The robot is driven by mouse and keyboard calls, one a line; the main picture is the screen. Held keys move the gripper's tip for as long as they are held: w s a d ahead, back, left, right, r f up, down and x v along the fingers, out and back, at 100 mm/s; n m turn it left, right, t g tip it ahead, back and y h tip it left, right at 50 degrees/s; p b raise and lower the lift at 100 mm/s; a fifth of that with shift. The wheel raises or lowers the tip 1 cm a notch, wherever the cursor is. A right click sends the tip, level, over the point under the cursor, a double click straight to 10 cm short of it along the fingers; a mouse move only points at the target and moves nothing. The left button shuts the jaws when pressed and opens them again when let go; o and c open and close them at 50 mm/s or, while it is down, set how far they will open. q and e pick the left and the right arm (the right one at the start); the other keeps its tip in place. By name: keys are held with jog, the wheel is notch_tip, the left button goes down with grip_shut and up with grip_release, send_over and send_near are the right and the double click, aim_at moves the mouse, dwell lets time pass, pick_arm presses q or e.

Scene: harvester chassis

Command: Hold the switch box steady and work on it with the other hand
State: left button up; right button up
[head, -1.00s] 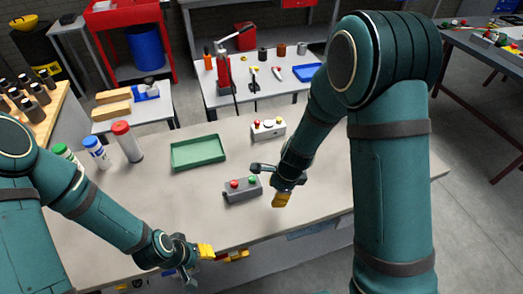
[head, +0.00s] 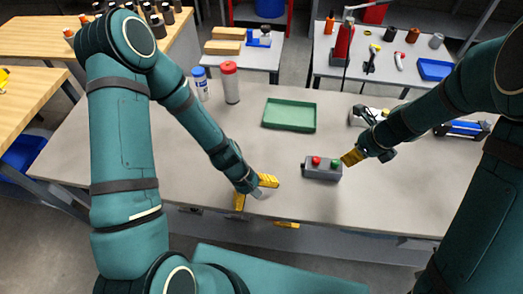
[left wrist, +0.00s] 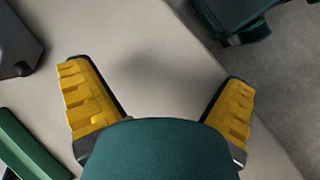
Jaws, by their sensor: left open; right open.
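The grey switch box (head: 322,173), with a red and a green button on top, sits on the pale workbench (head: 190,150) near its front edge. My left gripper (head: 254,192) is open and empty, to the left of the box with a clear gap. In the left wrist view its yellow fingers (left wrist: 158,100) are spread over bare benchtop, and a dark grey box (left wrist: 15,50) shows at the left edge. My right gripper (head: 358,136) is open just right of the switch box, its yellow finger close to the box's right end. I cannot tell whether they touch.
A green tray (head: 289,128) lies behind the switch box. A red-capped bottle (head: 230,82) and a blue-capped bottle (head: 201,85) stand at the back left. The benchtop's left part is clear.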

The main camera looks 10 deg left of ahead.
aim_at(297, 170)
pick_arm(q)
jog(key=w+n+h, duration=0.1)
jog(key=n, duration=0.1)
jog(key=w+r+n+h, duration=0.1)
jog(key=w, duration=0.1)
jog(key=w+n+h, duration=0.2)
jog(key=shift+a+r+n, duration=0.2)
jog(key=shift+r+n, duration=0.05)
jog(key=shift+n, duration=0.05)
jog(key=w+r+n+t+h, duration=0.1)
jog(key=w, duration=0.1)
jog(key=w+a+r+n+t+h, duration=0.1)
jog(key=w, duration=0.1)
jog(key=w+r+n+h, duration=0.1)
jog(key=w+r+n, duration=0.1)
jog(key=shift+w+a+t+h, duration=0.35)
jog(key=shift+t+h, duration=0.05)
jog(key=shift+w+d, duration=0.15)
jog(key=shift+d, duration=0.05)
jog(key=x, duration=1.3)
jog(key=shift+w+d+r, duration=0.1)
jog(key=shift+d, duration=0.05)
grip_shut()
jog(key=shift+s+f, duration=0.2)
jog(key=shift+f, duration=0.05)
